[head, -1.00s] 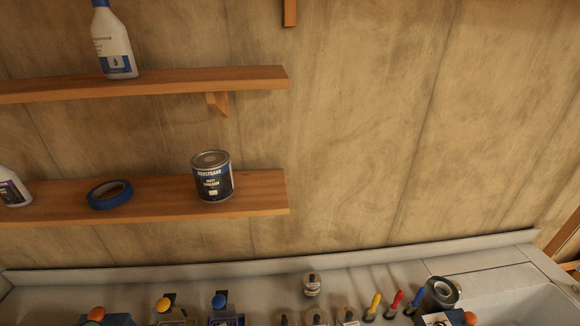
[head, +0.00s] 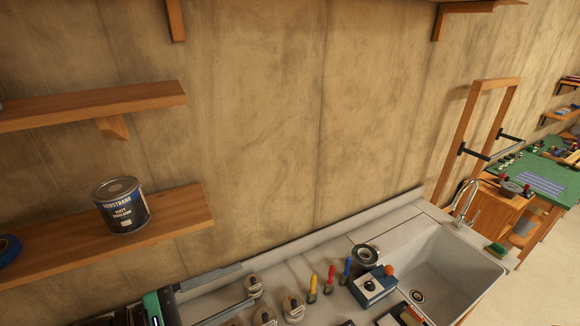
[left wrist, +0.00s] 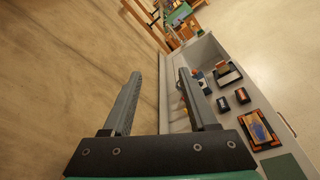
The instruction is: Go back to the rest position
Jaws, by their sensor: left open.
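My left gripper (head: 244,284) reaches in at the bottom left of the head view, over the bench in front of the wall. Its two grey fingers are apart with nothing between them. In the left wrist view the same open fingers (left wrist: 159,75) point along the wall and the bench. My right gripper is in neither view.
A paint can (head: 121,205) stands on the lower shelf (head: 170,218), with blue tape (head: 8,249) at the left edge. Jars, coloured-handled tools (head: 330,279) and a blue box (head: 373,287) crowd the bench. A sink (head: 447,270) is at the right.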

